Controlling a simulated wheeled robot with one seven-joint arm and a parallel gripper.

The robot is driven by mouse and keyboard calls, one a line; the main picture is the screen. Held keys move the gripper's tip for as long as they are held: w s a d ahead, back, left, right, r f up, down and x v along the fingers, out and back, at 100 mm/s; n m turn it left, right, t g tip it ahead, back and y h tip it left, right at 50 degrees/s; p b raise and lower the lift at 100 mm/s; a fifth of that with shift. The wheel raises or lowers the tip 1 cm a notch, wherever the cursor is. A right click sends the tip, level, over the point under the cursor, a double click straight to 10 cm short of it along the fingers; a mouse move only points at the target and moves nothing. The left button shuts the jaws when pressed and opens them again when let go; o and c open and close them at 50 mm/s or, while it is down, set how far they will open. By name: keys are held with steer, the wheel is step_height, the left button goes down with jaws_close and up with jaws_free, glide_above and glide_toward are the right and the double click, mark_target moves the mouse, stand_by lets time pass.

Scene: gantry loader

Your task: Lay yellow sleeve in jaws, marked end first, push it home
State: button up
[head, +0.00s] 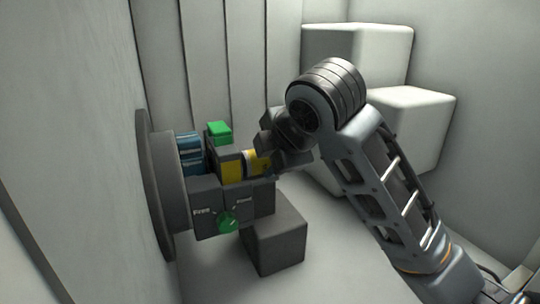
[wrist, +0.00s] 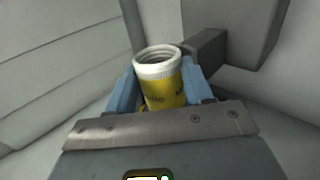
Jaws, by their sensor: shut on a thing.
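The yellow sleeve (head: 259,162) shows partly in the head view, beside the dark jaw blocks (head: 207,190) of the round fixture at left. In the wrist view the sleeve (wrist: 163,92) has a white, threaded, open collar and dark lettering on its yellow side. The collar points away from my gripper, toward the jaw side. My gripper (head: 272,160) is shut on the sleeve; its blue finger pads (wrist: 190,82) flank it. A yellow face (head: 231,168) shows between the dark blocks; I cannot tell whether the sleeve touches them.
A green knob (head: 228,221) sits between "Free" and another label, and a green block (head: 218,132) stands above the jaws. A dark box (head: 275,240) is below; pale boxes (head: 405,115) stand behind my arm.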

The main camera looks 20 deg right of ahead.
steer(key=shift+s+a+f, duration=0.1)
steer(key=shift+a+f, duration=0.05)
steer(key=shift+f, duration=0.45)
steer(key=shift+s+a+f, duration=0.1)
steer(key=shift+f, duration=0.5)
stand_by(0.6)
steer(key=o, duration=1.3)
steer(key=shift+o, duration=0.5)
steer(key=w+r+v, duration=0.1)
steer(key=v, duration=0.8)
steer(key=shift+d, duration=0.2)
steer(key=shift+r, duration=0.1)
step_height(320, 180, up, 9)
steer(key=d+p, duration=0.2)
steer(key=p, duration=0.6)
steer(key=shift+p, duration=0.35)
